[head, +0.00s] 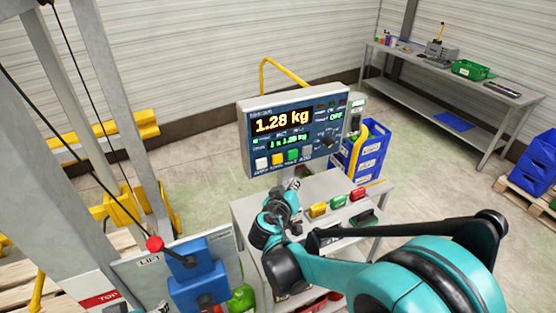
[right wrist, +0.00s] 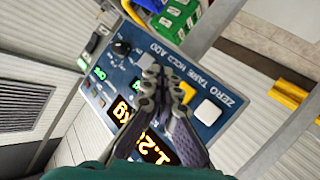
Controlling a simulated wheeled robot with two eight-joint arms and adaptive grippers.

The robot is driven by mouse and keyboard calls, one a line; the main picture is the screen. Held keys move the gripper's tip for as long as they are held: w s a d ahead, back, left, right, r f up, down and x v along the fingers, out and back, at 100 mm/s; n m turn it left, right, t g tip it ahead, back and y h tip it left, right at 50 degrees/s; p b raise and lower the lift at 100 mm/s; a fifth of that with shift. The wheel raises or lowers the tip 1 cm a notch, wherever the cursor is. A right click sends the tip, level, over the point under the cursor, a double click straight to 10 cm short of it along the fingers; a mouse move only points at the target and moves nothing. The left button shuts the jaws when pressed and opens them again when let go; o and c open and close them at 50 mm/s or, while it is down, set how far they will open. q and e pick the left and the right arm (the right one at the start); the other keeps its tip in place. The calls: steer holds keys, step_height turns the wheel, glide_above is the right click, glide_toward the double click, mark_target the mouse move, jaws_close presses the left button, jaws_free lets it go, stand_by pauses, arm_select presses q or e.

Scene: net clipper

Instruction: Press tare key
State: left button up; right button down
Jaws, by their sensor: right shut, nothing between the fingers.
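The scale indicator panel (head: 294,133) reads 1.28 kg in the head view. Along its lower edge are a white key (head: 261,163), a yellow key (head: 278,159), a green key (head: 293,155) and a grey key (head: 307,151). My right gripper (head: 294,184) is shut and empty, just below the panel. In the right wrist view its closed fingertips (right wrist: 163,76) lie over the key row, whose labels read ZERO, TARE, HOLD, ADD. The white zero key (right wrist: 207,112) is clear there; the yellow tare key (right wrist: 187,92) is partly hidden by the fingers. Contact cannot be told.
A grey bench (head: 345,183) with coloured blocks stands below the panel. Blue bins (head: 370,155) stand behind it. A lift control box (head: 200,272) with a red-knobbed lever is at lower left. A long workbench (head: 440,75) is at the back right.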

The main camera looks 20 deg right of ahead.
steer(key=shift+w, duration=0.1)
glide_toward(282, 160)
steer(key=shift+s+d+f+x, duration=0.1)
steer(key=shift+s+d+x, duration=0.05)
steer(key=shift+x, duration=0.75)
steer(key=shift+s+d+f+x, duration=0.1)
steer(key=shift+s+x, duration=0.05)
steer(key=shift+x, duration=0.75)
steer(key=shift+s+d+f+x, duration=0.1)
steer(key=shift+d+x, duration=0.05)
steer(key=shift+x, duration=0.75)
steer(key=shift+b, duration=0.3)
steer(key=shift+w, duration=0.4)
steer(key=shift+w+r, duration=0.1)
steer(key=shift+w, duration=0.3)
steer(key=shift+s, duration=0.9)
